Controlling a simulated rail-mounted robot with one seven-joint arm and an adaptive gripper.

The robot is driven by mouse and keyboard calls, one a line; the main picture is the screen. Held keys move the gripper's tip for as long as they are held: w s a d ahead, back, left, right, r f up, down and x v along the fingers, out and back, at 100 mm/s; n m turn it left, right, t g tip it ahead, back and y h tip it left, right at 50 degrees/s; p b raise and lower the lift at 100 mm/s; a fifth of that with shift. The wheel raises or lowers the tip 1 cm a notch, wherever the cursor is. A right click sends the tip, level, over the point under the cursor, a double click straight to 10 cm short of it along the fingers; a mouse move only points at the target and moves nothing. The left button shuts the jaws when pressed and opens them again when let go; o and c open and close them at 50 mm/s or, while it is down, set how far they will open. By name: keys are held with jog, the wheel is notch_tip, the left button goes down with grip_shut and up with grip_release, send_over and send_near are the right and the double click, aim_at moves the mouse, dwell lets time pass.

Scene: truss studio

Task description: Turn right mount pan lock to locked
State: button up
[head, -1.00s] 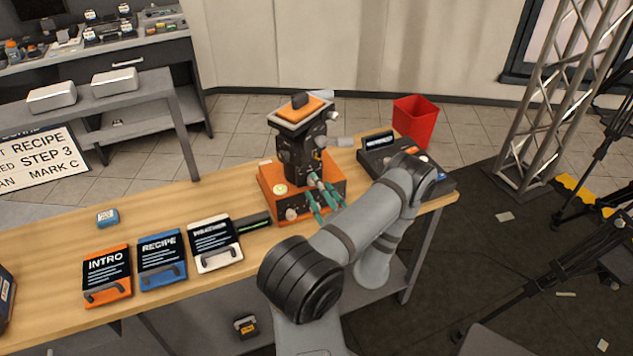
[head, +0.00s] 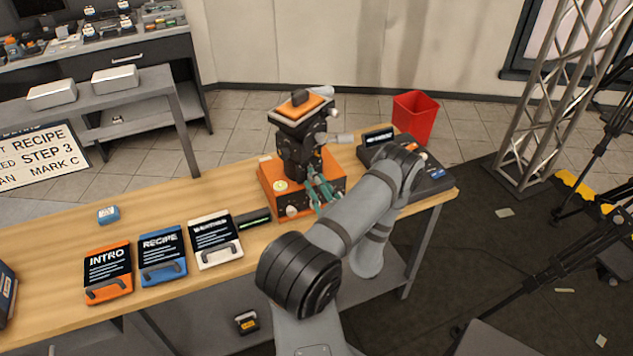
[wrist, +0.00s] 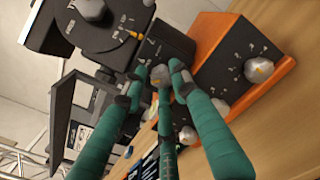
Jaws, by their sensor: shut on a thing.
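The mount has a dark pan head (head: 297,150) with an orange-topped plate (head: 300,106), standing on an orange base box (head: 268,183) at the back of the bench. My gripper (head: 322,188) has teal fingers and is at the mount's front right side. In the wrist view, my gripper (wrist: 158,76) is shut on a small grey knob (wrist: 160,73) low on the dark head; the fingertips partly hide it. I take this as the pan lock. Its lock marking is too small to read.
Another grey knob (wrist: 259,70) sits on the base box's dark face, close to the fingers. A dark console (head: 425,175) stands right of the mount, with a red bin (head: 414,115) behind. Intro, recipe and white-framed cards (head: 212,240) lie to the left.

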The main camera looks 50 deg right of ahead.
jog(key=shift+s+d, duration=0.1)
jog(key=shift+d, duration=0.05)
jog(key=c, duration=0.4)
jog(key=shift+o, duration=0.2)
jog(key=shift+m, duration=0.4)
jog(key=m, duration=0.6)
jog(key=m+b, duration=0.1)
jog(key=m, duration=0.5)
jog(key=shift+s+d+f+m, duration=0.1)
jog(key=shift+s+d+m, duration=0.05)
jog(key=shift+m, duration=0.25)
jog(key=shift+f+m, duration=0.15)
jog(key=shift+m, duration=2.15)
grip_shut()
